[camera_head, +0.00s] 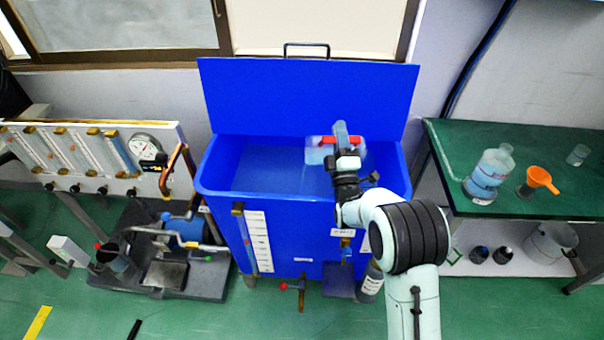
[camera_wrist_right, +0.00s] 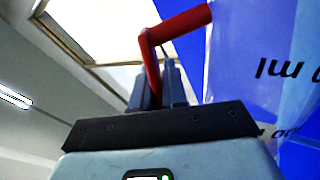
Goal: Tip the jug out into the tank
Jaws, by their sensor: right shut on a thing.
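The blue tank (camera_head: 270,215) stands in the middle of the head view with its lid (camera_head: 305,95) raised and liquid (camera_head: 268,168) inside. My right gripper (camera_head: 343,140) is above the tank opening, shut on the red handle (camera_head: 325,140) of a clear jug (camera_head: 317,154). The jug is tipped over to the left inside the tank's outline. A faint pale streak (camera_head: 305,178) below it looks like liquid falling. In the right wrist view, the fingers (camera_wrist_right: 160,85) clasp the red handle (camera_wrist_right: 165,40), beside the jug's wall (camera_wrist_right: 260,75) with dark markings. My left gripper is not in view.
A green table (camera_head: 530,200) at the right carries a large bottle (camera_head: 488,175), an orange funnel (camera_head: 541,179) and a small beaker (camera_head: 578,154). A flowmeter panel (camera_head: 95,155) and a pump stand (camera_head: 165,270) are at the left. Taps project from the tank's front.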

